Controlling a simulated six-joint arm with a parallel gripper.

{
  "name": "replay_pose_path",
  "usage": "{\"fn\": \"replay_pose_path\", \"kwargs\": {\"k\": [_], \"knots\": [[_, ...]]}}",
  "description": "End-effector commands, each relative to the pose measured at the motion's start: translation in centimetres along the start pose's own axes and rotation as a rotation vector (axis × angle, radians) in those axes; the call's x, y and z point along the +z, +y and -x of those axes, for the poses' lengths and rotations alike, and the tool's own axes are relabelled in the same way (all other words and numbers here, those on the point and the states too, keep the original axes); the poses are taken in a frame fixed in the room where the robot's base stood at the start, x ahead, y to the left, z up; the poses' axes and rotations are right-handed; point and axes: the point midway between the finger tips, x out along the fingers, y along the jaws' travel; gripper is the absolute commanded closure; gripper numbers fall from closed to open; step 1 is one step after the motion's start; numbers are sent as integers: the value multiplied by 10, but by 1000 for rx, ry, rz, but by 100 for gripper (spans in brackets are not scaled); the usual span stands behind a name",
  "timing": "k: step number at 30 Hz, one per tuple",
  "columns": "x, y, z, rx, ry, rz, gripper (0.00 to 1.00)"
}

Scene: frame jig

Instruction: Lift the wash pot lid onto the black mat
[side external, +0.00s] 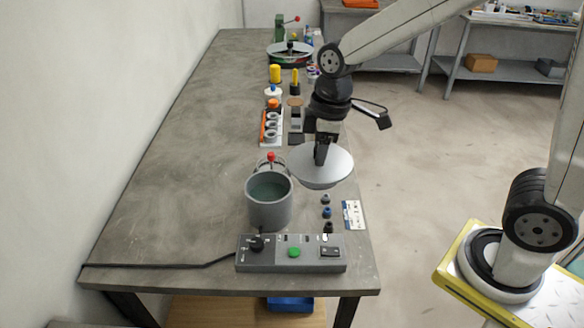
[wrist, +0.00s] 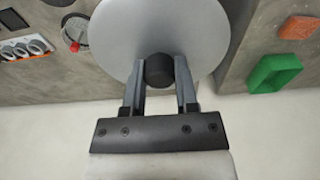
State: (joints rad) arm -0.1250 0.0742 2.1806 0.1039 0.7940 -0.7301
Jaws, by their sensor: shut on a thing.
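The wash pot (side external: 269,208) is a grey cylinder on the bench, open at the top, with greenish liquid inside. The lid (side external: 325,173) is a pale grey disc, held in the air to the right of the pot and tilted in the side view. My gripper (side external: 320,155) is shut on the lid's black knob. In the wrist view the knob (wrist: 159,70) sits between the two fingers, with the lid (wrist: 165,28) beyond it. A dark flat patch (side external: 297,139) behind the lid may be the black mat; it is partly hidden and I cannot tell for sure.
A control box (side external: 291,253) with a green button stands in front of the pot. A red-knobbed item (side external: 271,158) is just behind the pot. A rack of rings (side external: 271,128) stands farther back. Small dark parts (side external: 327,212) lie near the right edge. The bench's left side is clear.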

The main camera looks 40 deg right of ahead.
Motion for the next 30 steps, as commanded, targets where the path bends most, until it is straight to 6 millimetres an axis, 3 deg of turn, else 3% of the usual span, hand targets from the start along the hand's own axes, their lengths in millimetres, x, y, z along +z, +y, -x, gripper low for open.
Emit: {"fn": "replay_pose_path", "kwargs": {"k": [20,30], "knots": [[-2,7,1,2,0,-15,100],[-9,52,-22,11,-2,-108,100]]}}
